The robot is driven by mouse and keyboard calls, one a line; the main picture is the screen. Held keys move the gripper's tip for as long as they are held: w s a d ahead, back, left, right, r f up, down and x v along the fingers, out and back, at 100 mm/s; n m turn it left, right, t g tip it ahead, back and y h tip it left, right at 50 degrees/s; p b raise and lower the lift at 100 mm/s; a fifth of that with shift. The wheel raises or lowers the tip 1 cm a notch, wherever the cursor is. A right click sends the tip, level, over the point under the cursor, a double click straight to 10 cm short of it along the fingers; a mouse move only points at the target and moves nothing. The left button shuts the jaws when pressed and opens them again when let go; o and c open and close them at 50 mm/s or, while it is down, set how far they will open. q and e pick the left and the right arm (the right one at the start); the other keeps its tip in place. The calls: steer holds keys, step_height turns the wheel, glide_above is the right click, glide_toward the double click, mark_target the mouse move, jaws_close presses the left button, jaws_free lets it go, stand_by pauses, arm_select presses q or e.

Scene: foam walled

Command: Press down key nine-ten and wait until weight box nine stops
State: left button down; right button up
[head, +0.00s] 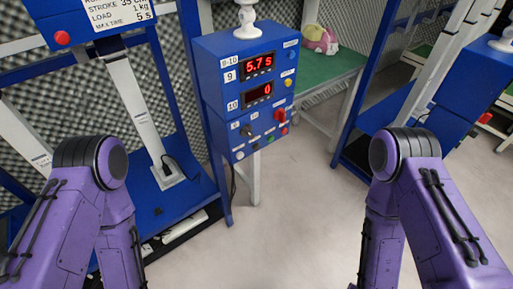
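A blue control box (247,85) stands in the middle of the head view. A small label reading 9-10 (230,63) is at its upper left. Display nine (258,65) reads 5.7 s in red, and display ten (258,94) reads 0. A white knob-like part (247,18) stands on top of the box, cut off by the frame's top edge. I cannot tell which part is key nine-ten, or which part is weight box nine. Purple links of both my arms rise at left and right, apart from the box. Neither gripper shows.
A blue frame with a red button (62,38) and a specification plate (118,14) stands at left. A green-topped table (325,70) with a pink and yellow toy (320,39) is behind. Another blue rig (478,85) stands at right. The pale floor (280,220) between my arms is clear.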

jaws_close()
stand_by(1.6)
